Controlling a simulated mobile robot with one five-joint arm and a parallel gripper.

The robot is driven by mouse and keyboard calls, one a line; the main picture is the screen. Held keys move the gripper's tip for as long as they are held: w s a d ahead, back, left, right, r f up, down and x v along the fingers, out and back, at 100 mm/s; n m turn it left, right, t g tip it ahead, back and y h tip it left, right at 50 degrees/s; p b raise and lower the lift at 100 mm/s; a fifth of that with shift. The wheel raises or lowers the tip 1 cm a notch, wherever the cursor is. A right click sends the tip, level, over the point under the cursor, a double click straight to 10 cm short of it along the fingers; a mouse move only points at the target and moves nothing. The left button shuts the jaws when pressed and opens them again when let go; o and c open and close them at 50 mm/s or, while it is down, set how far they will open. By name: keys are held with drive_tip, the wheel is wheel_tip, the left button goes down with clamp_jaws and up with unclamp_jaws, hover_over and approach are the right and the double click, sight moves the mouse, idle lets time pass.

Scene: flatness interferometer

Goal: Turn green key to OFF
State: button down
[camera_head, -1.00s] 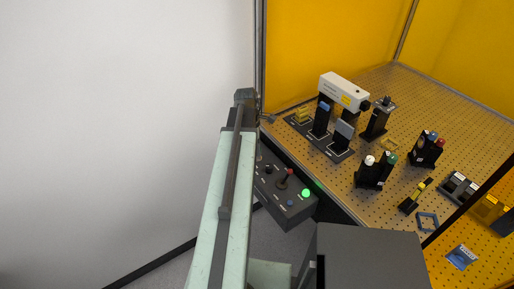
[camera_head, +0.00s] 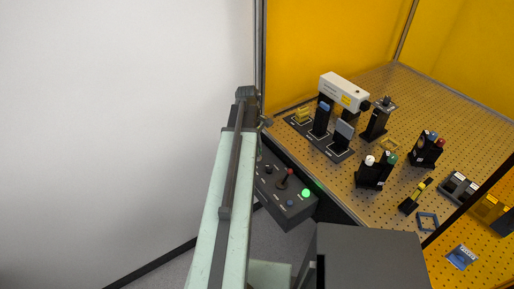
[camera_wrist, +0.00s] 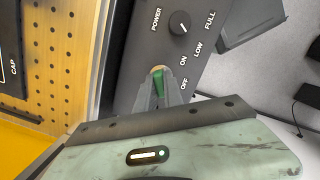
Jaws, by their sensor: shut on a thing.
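The green key (camera_wrist: 159,82) shows in the wrist view, with a brass-coloured ring at its far end against the dark control panel (camera_wrist: 140,45). My gripper (camera_wrist: 160,92) is shut on the green key, one finger on each side. White ON and OFF labels stand to the right of the key. The fingers hide part of the key, so I cannot tell exactly which label it points to. In the head view my arm hides the key and the fingertips.
A black knob (camera_wrist: 180,23) with POWER, LOW and FULL labels is beyond the key. In the head view the control box (camera_head: 284,212) carries a red-tipped lever (camera_head: 285,178) and a lit green lamp (camera_head: 306,193). The perforated table (camera_head: 350,205) holds optics at right.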

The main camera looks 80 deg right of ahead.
drive_tip(key=shift+m, duration=1.2)
drive_tip(key=shift+m+t+y, duration=0.3)
drive_tip(key=shift+m, duration=0.9)
drive_tip(key=shift+f+m, duration=0.1)
drive_tip(key=shift+m, duration=1)
drive_tip(key=c, duration=1.4)
unclamp_jaws()
